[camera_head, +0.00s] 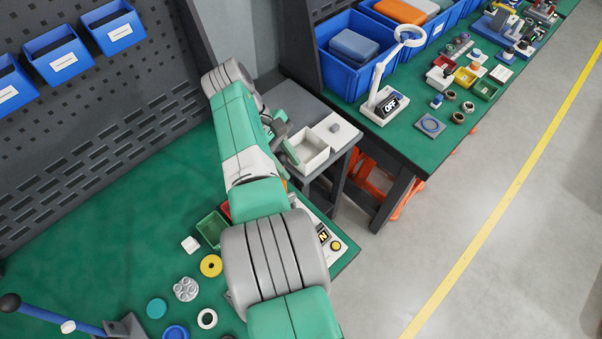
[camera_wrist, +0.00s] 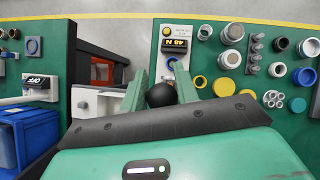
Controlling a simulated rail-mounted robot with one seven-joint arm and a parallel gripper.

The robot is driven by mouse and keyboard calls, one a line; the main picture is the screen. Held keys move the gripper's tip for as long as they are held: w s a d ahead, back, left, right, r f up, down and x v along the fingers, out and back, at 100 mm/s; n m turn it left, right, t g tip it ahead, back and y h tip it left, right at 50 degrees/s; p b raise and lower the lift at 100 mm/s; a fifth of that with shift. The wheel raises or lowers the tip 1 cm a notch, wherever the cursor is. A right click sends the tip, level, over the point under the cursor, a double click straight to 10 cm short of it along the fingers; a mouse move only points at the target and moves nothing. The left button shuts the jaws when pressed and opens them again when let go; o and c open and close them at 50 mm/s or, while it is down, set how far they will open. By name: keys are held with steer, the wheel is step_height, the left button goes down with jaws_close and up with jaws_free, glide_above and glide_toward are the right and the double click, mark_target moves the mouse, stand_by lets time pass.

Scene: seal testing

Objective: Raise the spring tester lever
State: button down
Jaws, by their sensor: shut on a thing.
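The spring tester shows in the wrist view as a pale base (camera_wrist: 180,30) with a dark display (camera_wrist: 174,45) reading a number and N. A round black knob (camera_wrist: 161,96), apparently the end of its lever, sits between the green fingers of my gripper (camera_wrist: 161,84). My gripper is shut on this knob. The lever's shaft is mostly hidden behind the knob and fingers. In the head view, only the tester's right edge (camera_head: 336,246) shows past my arm, with part of the display and a yellow button.
A green bin (camera_head: 211,229), a yellow ring (camera_head: 211,265) and several small parts lie left of my arm. A blue lever (camera_head: 50,318) with a black knob stands at lower left. An open white box (camera_head: 308,150) sits on a grey side table behind.

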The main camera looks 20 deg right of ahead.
steer(key=shift+w+a+f+b, duration=0.1)
steer(key=shift+w+f+b, duration=0.15)
steer(key=shift+b, duration=0.85)
steer(key=shift+r, duration=0.15)
steer(key=shift+r+g, duration=0.15)
steer(key=shift+g, duration=0.15)
steer(key=c, duration=1.1)
jaws_free()
steer(key=shift+s, duration=0.1)
steer(key=shift+r, duration=0.1)
